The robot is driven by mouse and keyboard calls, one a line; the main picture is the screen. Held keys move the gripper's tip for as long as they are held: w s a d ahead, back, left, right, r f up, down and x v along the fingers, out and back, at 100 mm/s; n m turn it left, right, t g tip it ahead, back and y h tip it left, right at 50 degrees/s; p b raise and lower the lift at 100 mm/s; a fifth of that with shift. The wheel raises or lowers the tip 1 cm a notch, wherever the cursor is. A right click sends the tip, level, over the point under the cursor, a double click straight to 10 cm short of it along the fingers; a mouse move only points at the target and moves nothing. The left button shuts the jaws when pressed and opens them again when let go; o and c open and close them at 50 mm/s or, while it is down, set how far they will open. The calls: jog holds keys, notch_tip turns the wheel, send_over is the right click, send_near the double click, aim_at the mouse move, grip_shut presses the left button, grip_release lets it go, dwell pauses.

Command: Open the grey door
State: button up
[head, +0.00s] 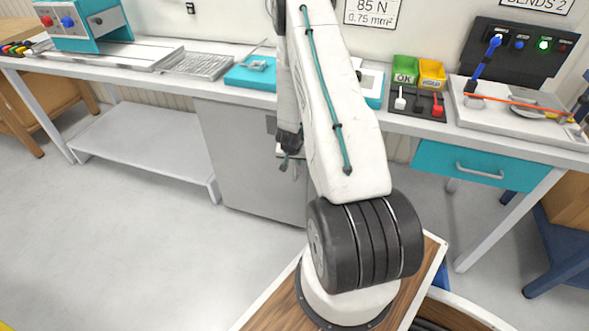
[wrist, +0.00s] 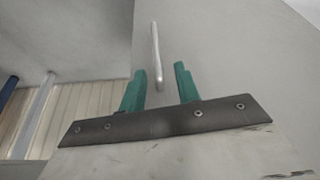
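The grey door (head: 245,165) is the front of a cabinet under the workbench, and it looks shut in the head view. In the wrist view the door (wrist: 225,60) fills the middle and right, with an upright pale bar handle (wrist: 155,50) on it. My gripper (wrist: 158,68) is open, with its two teal fingers apart and the lower end of the handle showing between them. Whether the fingers reach around the bar in depth, I cannot tell. In the head view my gripper (head: 290,160) is in front of the door, partly hidden by my arm, which also hides the handle.
The workbench (head: 140,72) runs above the door. An open low shelf (head: 145,145) stands left of the cabinet, and a teal drawer (head: 480,166) with a grey handle is to the right. Green and yellow bins (head: 431,73) stand on the bench. The floor (head: 120,240) at left is clear.

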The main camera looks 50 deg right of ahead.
jog(key=shift+s+d+f, duration=0.15)
jog(key=shift+f, duration=0.3)
jog(key=x, duration=0.7)
jog(key=shift+f, duration=0.15)
jog(key=shift+d, duration=0.15)
grip_shut()
